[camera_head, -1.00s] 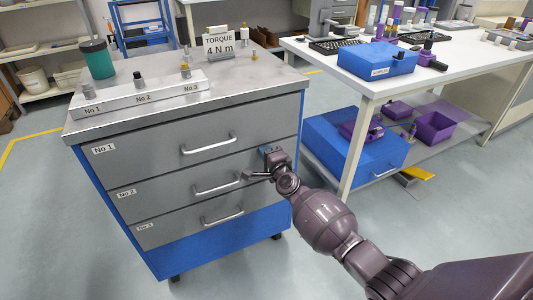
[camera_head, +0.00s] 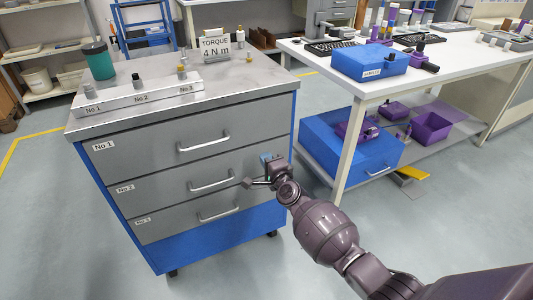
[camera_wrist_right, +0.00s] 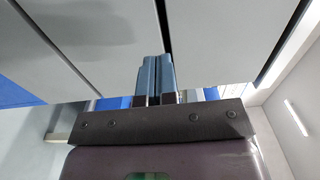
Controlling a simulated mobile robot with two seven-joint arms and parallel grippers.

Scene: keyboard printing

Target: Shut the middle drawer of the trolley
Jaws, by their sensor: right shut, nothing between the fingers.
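The trolley is a grey-topped cabinet with blue sides and three grey drawers. Its middle drawer (camera_head: 160,190), labelled No 2, has a silver bar handle (camera_head: 212,183) and looks nearly flush with the drawers above and below; any small gap is hard to tell. My right gripper (camera_head: 265,159) is shut and empty at the right end of the middle drawer's front, right of the handle. In the right wrist view its blue fingertips (camera_wrist_right: 156,58) are together close to the grey drawer fronts, beside a dark gap; contact is unclear. My left gripper is not in view.
The top drawer (camera_head: 150,150) and bottom drawer (camera_head: 175,222) look closed. A bottle, a holder strip and a torque sign stand on the trolley top. A white table (camera_head: 345,75) with a blue box (camera_head: 370,62) stands to the right. Open floor lies in front.

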